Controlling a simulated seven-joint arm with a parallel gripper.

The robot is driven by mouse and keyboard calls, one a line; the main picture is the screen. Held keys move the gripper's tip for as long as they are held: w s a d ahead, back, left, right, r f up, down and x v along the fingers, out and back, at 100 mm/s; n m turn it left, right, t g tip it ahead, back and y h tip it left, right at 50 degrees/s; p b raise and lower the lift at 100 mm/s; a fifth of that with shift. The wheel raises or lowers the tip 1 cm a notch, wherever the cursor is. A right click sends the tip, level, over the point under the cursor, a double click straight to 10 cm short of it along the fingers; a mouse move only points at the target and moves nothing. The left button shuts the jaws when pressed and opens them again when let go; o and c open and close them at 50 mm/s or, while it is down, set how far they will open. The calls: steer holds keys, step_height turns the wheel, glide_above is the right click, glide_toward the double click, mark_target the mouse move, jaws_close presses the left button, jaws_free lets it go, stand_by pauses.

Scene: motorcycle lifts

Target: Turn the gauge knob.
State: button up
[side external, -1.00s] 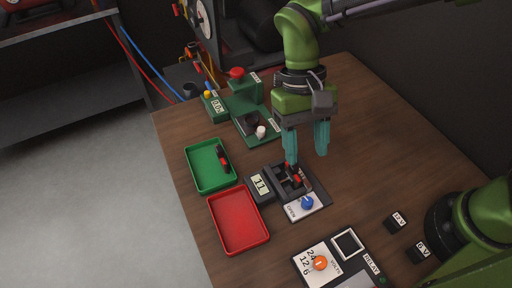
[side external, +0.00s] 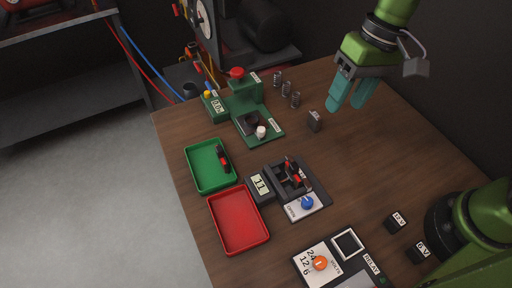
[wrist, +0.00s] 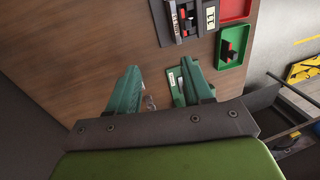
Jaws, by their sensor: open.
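A blue knob (side external: 307,202) sits on the white, lettered front plate of a dark fixture (side external: 316,188) that holds a black and red part (side external: 293,172). A small display block (side external: 260,186) reading about 11 stands left of the fixture. An orange knob (side external: 320,263) sits on a white panel marked 24, 12, 6. I cannot tell which knob is the gauge knob. My gripper (side external: 348,104) is open and empty, high above the table's back right, apart from both knobs. In the wrist view my open fingers (wrist: 158,86) have bare table between them, and the fixture (wrist: 169,22) shows at the top.
A green tray (side external: 196,178) holds a black and red part; a red tray (side external: 238,243) is empty. A green press with a red button (side external: 237,73) stands at the back. Several springs (side external: 295,100) and a small grey block (side external: 314,121) stand near my gripper.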

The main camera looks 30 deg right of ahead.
steer(key=s+d+r+m+t, duration=0.1)
steer(key=s+d+r+t, duration=0.1)
steer(key=d, duration=0.4)
steer(key=s+d+r+m+t, duration=0.1)
steer(key=s+d+t, duration=0.2)
steer(key=d, duration=0.3)
steer(key=shift+d+r+m+t, duration=0.2)
steer(key=shift+r+m+t, duration=0.2)
steer(key=shift+t, duration=0.3)
steer(key=shift+c, duration=0.3)
steer(key=shift+a, duration=0.2)
steer(key=shift+c, duration=1.1)
steer(key=n+g+h, duration=0.2)
steer(key=n+g, duration=0.5)
steer(key=n, duration=0.1)
glide_above(308, 201)
step_height(308, 201, down, 4)
steer(key=f, duration=0.1)
step_height(308, 201, down, 16)
steer(key=shift+r, duration=0.1)
